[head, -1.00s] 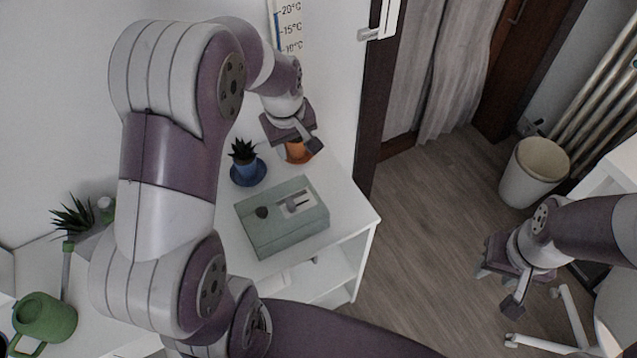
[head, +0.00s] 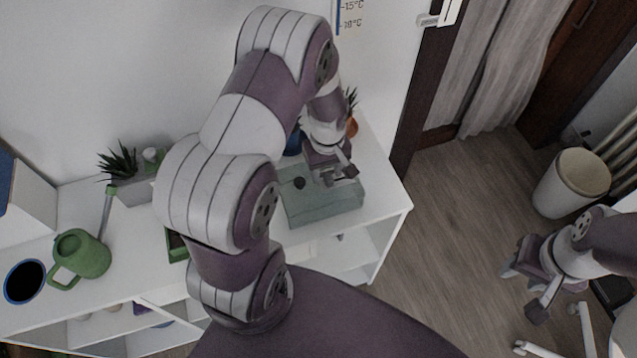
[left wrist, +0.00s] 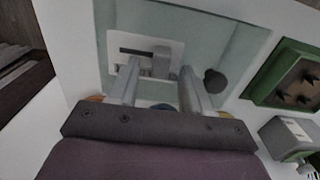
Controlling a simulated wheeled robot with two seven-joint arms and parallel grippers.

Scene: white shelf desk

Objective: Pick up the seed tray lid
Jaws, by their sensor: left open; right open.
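The grey-green seed tray lid (head: 315,207) lies on the white shelf top. The left wrist view shows its surface (left wrist: 228,38) with a dark round knob and a pale plate bearing a raised grip. My left gripper (head: 338,178) is open above the lid. In the left wrist view its two fingers (left wrist: 158,80) point at the raised grip, which shows between the tips. I cannot tell whether they touch it. My right gripper (head: 521,292) is open and empty over the floor, away from the shelf.
A green-rimmed tray with dark cells (left wrist: 293,83) is beside the lid. A blue pot (head: 293,143) and an orange pot (head: 352,128) are behind the lid.

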